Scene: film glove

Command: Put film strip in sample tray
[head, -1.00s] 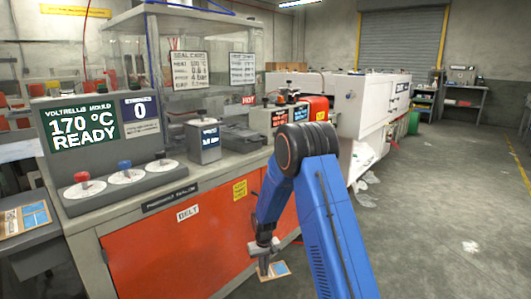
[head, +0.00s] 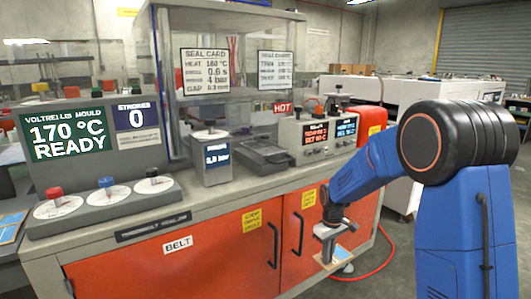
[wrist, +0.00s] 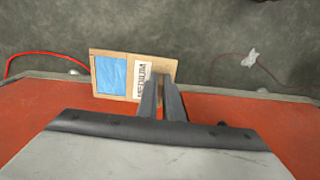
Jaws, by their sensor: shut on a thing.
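My gripper (head: 327,244) is shut on a brown card with a blue film window, taken as the film strip (head: 337,258), and holds it in front of the bench's orange doors. In the wrist view the fingers (wrist: 163,88) pinch the right end of the film strip (wrist: 112,76), beside a white label reading MEDIUM. The blue window is at its left. A dark grey, low tray-like thing (head: 262,156) sits on the bench top. I cannot tell whether it is the sample tray. My gripper is lower than it and to its right.
The bench (head: 150,235) carries a control panel (head: 95,130) with knobs, a small gauge box (head: 209,158) and a clear-walled enclosure (head: 225,60). A red hose (head: 372,270) lies on the floor. Another blue-windowed card (head: 10,228) lies at far left.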

